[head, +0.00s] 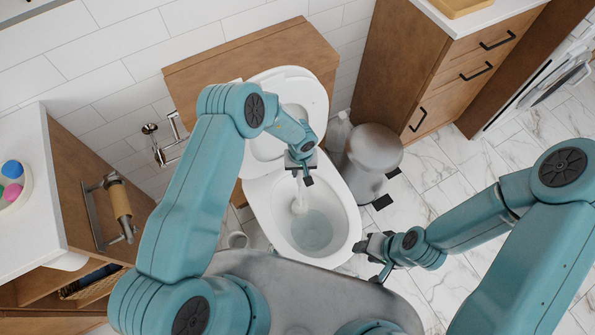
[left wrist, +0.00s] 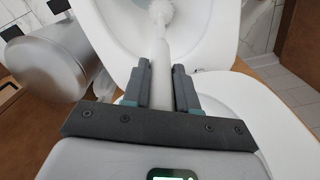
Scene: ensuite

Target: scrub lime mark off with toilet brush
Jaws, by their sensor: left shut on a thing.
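The white toilet brush (head: 299,202) hangs from my left gripper (head: 303,176), its head down inside the toilet bowl (head: 347,212). In the left wrist view the left gripper (left wrist: 162,88) is shut on the brush handle, with the bristle head (left wrist: 160,12) pointing into the bowl. The toilet lid is raised against the wooden panel. Greyish water shows low in the bowl. I cannot make out a lime mark, nor whether the bristles touch the bowl wall. My right gripper (head: 374,256) is beside the bowl's front right; its jaw opening is unclear.
A grey metal bin (head: 373,150) stands right of the toilet, with a clear bottle (head: 340,130) beside it. A wooden drawer cabinet (head: 440,75) is at back right. A paper holder (head: 117,205) is at left. Tiled floor lies open on the right.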

